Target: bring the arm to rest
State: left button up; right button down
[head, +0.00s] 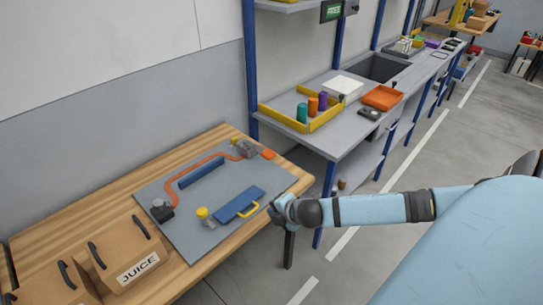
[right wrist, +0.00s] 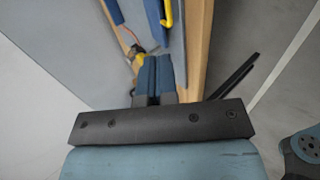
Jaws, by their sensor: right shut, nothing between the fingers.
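My right arm reaches in from the right in the head view. Its gripper (head: 276,211) is at the right edge of the wooden table, just right of a blue plate with a yellow handle (head: 239,204); whether it touches anything there I cannot tell. In the right wrist view the two fingers (right wrist: 160,62) are together with nothing between them. The yellow handle (right wrist: 167,14) shows beyond them near the top. My left gripper is not in view.
A grey board (head: 215,235) with an orange track (head: 178,180) lies on the wooden table (head: 190,283). A cardboard juice box (head: 127,258) stands at the front left. A grey bench (head: 335,140) behind holds a yellow-edged tray (head: 290,123) and an orange tray (head: 382,98). Open floor lies right.

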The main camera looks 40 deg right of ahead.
jog(key=s+a+f+m+y, duration=0.1)
jog(key=s+a+f+m, duration=0.2)
jog(key=s+a+m, duration=0.5)
jog(key=s+a+f+m+y, duration=0.1)
jog(key=s+a+f+m, duration=0.2)
jog(key=s+a+m, duration=0.4)
jog(key=s+a, duration=0.1)
jog(key=a, duration=0.3)
jog(key=shift+s+a+m+t+p, duration=0.15)
jog(key=shift+a+m+t+p, duration=0.1)
jog(key=shift+m+t+p, duration=0.15)
